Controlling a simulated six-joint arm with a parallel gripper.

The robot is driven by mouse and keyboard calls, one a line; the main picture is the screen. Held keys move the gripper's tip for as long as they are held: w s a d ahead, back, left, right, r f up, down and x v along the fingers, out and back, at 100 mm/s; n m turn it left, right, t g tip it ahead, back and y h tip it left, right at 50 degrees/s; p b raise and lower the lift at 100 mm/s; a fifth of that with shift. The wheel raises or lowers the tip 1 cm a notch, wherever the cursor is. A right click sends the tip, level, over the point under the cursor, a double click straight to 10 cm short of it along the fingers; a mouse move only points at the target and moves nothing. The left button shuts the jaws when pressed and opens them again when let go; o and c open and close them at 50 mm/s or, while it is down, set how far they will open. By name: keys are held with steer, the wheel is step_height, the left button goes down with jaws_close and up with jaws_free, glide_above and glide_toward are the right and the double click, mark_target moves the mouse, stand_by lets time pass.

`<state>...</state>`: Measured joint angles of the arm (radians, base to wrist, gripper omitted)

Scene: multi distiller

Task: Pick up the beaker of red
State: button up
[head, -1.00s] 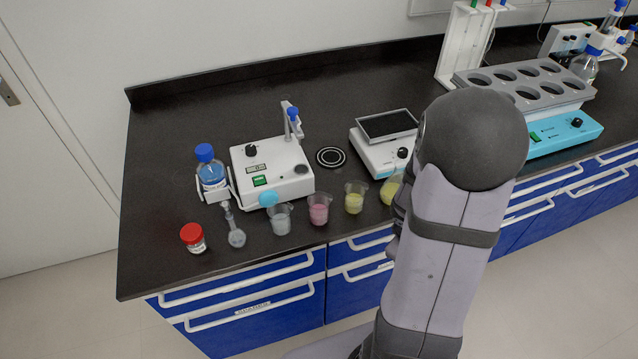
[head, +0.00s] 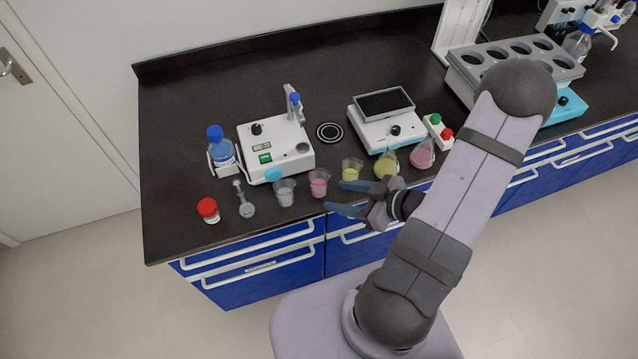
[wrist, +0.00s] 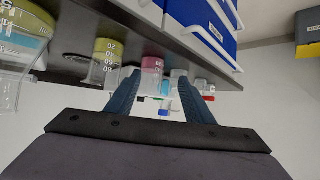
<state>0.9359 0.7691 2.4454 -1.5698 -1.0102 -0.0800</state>
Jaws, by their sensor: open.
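The beaker of red (head: 319,182) holds pinkish-red liquid and stands upright near the front edge of the black bench, in the row of beakers. In the head view my gripper (head: 344,198) is open and empty, just right of it, its fingers pointing left toward it. In the wrist view the beaker of red (wrist: 152,66) shows between the two spread blue fingers (wrist: 165,92), ahead of them and apart from them. A clear beaker (head: 284,191) stands to its left and a beaker of yellow (head: 352,169) to its right.
A yellow flask (head: 386,165) and a pink flask (head: 422,154) stand further right. A white stirrer device (head: 270,148) and a balance (head: 390,135) stand behind the row. A red-capped jar (head: 208,209) is at the left. The bench's front edge is close.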

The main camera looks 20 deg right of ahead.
mark_target(324, 180)
steer(key=shift+w+r+m+t, duration=0.25)
steer(key=shift+w+r+t, duration=0.15)
steer(key=shift+r+t, duration=0.25)
steer(key=shift+w+r+m+t, duration=0.25)
steer(key=shift+w+r+t, duration=0.1)
steer(key=shift+r+t, duration=0.25)
steer(key=shift+p+x, duration=1.15)
steer(key=shift+x, duration=2.5)
steer(key=shift+c, duration=0.3)
steer(key=c, duration=0.8)
